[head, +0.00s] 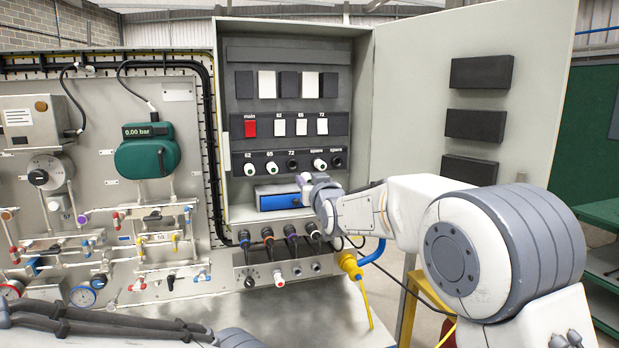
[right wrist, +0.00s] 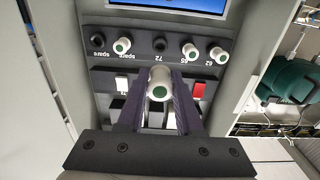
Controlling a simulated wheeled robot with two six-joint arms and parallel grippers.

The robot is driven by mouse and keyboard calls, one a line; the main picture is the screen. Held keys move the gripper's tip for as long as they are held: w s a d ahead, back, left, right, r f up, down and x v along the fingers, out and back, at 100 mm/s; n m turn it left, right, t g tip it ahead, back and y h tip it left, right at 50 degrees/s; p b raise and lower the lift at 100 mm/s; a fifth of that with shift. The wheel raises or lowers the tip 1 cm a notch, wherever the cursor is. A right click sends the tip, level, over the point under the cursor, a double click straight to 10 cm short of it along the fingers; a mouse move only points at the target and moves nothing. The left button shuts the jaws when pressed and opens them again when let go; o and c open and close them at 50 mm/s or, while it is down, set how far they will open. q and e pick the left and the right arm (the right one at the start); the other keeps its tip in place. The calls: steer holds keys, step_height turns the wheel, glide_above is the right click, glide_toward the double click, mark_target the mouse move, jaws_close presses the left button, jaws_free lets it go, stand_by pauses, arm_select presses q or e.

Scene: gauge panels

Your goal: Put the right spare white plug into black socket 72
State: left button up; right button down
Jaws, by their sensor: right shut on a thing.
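My right gripper (head: 308,183) is shut on a white plug with a green end. In the right wrist view, this held plug (right wrist: 159,76) sits between the dark purple fingers of the gripper (right wrist: 158,98). Black socket 72 (head: 292,165) is empty; it shows in the right wrist view (right wrist: 159,44) in line with the held plug. In the head view the gripper is just below and right of socket 72, in front of the panel, apart from it. The right spare socket (head: 337,161) is empty. My left gripper is out of view.
White plugs sit in socket 62 (head: 249,169), socket 65 (head: 271,167) and the left spare socket (head: 319,164). A blue-fronted box (head: 277,198) lies below the row. The open cabinet door (head: 420,90) stands right. Cabled connectors (head: 268,236) hang below.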

mark_target(303, 174)
steer(key=shift+p+x, duration=2.45)
steer(key=shift+x, duration=0.25)
steer(key=p+x, duration=0.5)
steer(key=shift+w, duration=0.25)
steer(key=shift+w+a+f, duration=0.1)
steer(key=shift+w+a, duration=0.15)
steer(key=shift+w, duration=0.3)
steer(key=shift+w+b, duration=0.2)
steer(key=shift+b, duration=0.1)
steer(key=shift+w+a+p, duration=0.2)
steer(key=shift+w+p, duration=0.25)
steer(key=shift+w+a+p, duration=0.1)
steer(key=shift+w+p, duration=0.15)
steer(key=shift+p, duration=0.2)
